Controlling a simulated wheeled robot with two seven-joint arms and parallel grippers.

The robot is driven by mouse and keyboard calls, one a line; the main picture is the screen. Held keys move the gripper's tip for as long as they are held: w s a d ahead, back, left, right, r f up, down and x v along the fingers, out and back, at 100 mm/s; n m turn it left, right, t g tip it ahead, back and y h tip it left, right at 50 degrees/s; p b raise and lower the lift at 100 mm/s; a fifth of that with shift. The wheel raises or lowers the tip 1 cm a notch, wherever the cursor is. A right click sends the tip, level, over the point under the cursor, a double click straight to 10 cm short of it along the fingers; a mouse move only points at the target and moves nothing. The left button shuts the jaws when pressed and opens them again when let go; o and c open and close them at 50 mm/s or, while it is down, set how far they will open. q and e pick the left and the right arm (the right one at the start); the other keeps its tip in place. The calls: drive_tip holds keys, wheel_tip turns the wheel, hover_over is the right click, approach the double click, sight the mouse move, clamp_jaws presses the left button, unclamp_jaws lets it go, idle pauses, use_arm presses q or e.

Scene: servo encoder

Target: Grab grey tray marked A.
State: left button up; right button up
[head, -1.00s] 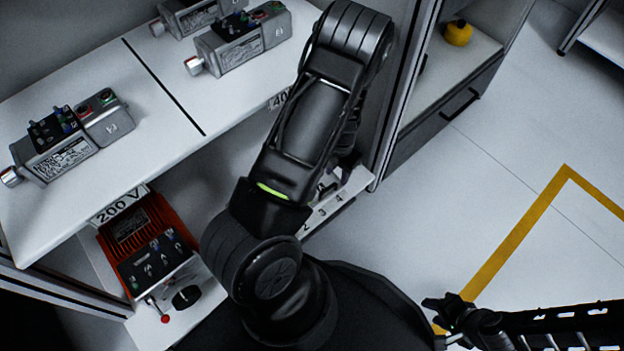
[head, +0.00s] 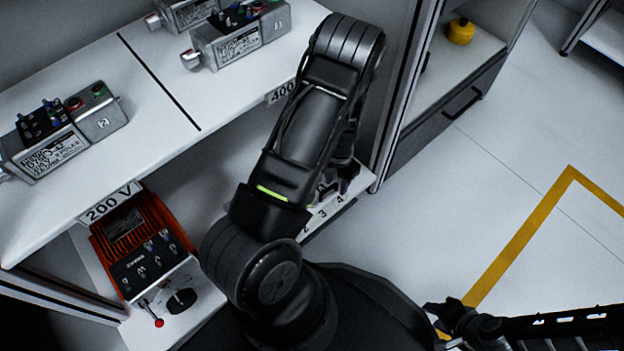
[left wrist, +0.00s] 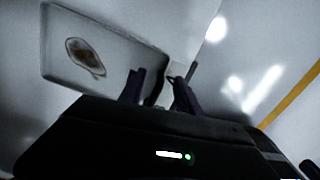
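In the left wrist view, a flat pale-grey rectangular piece (left wrist: 108,55) with a brown oval mark lies beyond my left gripper, to the left. It may be the grey tray, but I can read no letter A. My left gripper (left wrist: 160,88) has its two dark fingers apart, near the piece's right end; I cannot tell whether they touch it. In the head view my left gripper (head: 338,182) is mostly behind my arm, by the ledge numbered 2, 3, 4. My right gripper (head: 445,318) is at the lower right over the floor, small and dark.
Grey servo units, one at the left (head: 62,132) and others further back (head: 237,36), stand on the white upper shelf (head: 160,140). An orange and black unit (head: 145,245) with a red-tipped lever sits below. A yellow object (head: 461,31) is on the right cabinet. Floor at right is clear.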

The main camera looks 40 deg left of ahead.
use_arm(q)
wheel_tip(320, 180, down, 2)
drive_tip(key=shift+f, duration=0.15)
drive_tip(key=shift+c, duration=0.4)
clamp_jaws()
idle(0.3)
idle(1.0)
